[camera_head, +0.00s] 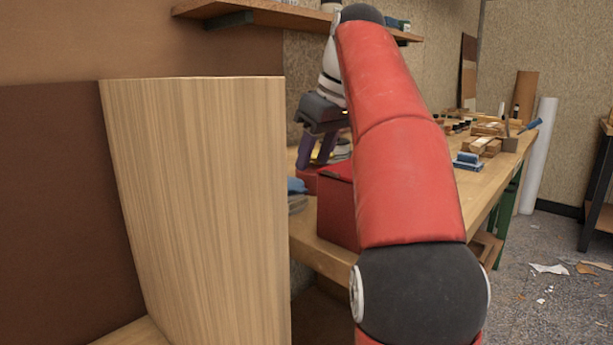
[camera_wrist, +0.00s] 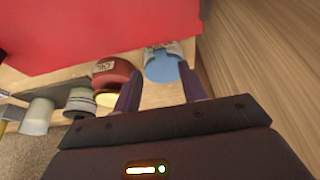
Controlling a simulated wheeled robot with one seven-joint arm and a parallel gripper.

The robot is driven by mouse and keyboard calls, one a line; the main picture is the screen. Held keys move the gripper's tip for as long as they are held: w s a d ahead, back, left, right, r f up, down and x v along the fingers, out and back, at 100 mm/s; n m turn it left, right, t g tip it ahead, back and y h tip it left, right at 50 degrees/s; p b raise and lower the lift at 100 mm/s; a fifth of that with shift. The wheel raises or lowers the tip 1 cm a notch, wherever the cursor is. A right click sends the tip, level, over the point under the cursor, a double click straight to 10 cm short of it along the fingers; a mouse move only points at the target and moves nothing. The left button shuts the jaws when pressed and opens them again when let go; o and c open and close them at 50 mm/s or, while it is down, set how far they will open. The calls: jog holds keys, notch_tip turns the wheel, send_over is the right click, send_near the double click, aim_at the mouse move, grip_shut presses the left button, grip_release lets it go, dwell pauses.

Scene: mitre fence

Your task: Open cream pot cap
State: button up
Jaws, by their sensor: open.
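My gripper (camera_wrist: 159,72) is open, with its two dark purple fingers spread and nothing held between them. In the head view my gripper (camera_head: 312,164) points down over the bench beside a red box. A pale, cream-grey pot (camera_wrist: 38,116) stands to the left of my fingers in the wrist view; I cannot tell for sure that it is the cream pot. A small yellowish round thing (camera_wrist: 106,99) shows just left of the left finger, partly hidden. No cap is clearly seen coming off any pot.
A red box (camera_wrist: 70,30) stands close beyond the fingers. A red lettered can (camera_wrist: 112,70) and a blue-topped container (camera_wrist: 161,66) are near the fingertips. A tall wooden panel (camera_head: 200,200) stands left of my arm. The wooden bench (camera_head: 480,190) runs back with several small items.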

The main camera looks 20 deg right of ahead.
aim_at(302, 190)
jog(key=x, duration=0.5)
jog(key=shift+w+f, duration=0.1)
jog(key=shift+f, duration=0.25)
grip_shut()
